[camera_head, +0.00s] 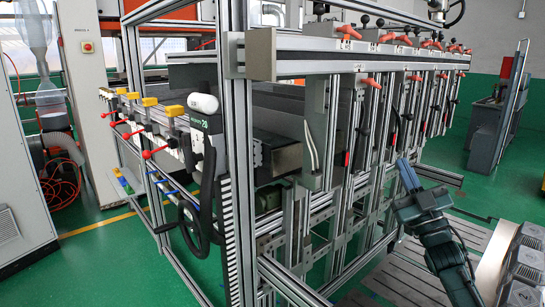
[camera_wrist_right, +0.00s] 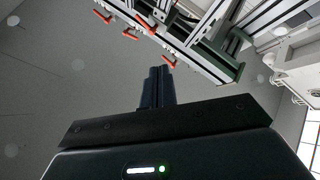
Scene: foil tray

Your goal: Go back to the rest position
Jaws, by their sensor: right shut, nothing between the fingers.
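My right gripper (camera_head: 407,176) shows at the right in the head view, on an arm that comes up from the lower right. Its fingers point up and slightly left, and are shut together with nothing between them. In the right wrist view the two dark fingers (camera_wrist_right: 158,86) stand side by side, closed and empty. The gripper appears in front of the aluminium frame rack (camera_head: 345,66) in the head view; I cannot tell the gap between them. My left gripper is not in view.
The rack carries red-orange clamp levers (camera_head: 371,83) along its rail. A black handwheel (camera_head: 193,228) is on its near left side. Foil trays (camera_head: 525,262) appear at the lower right, by a slatted grey platform (camera_head: 395,272). Green floor (camera_head: 100,265) is open at left.

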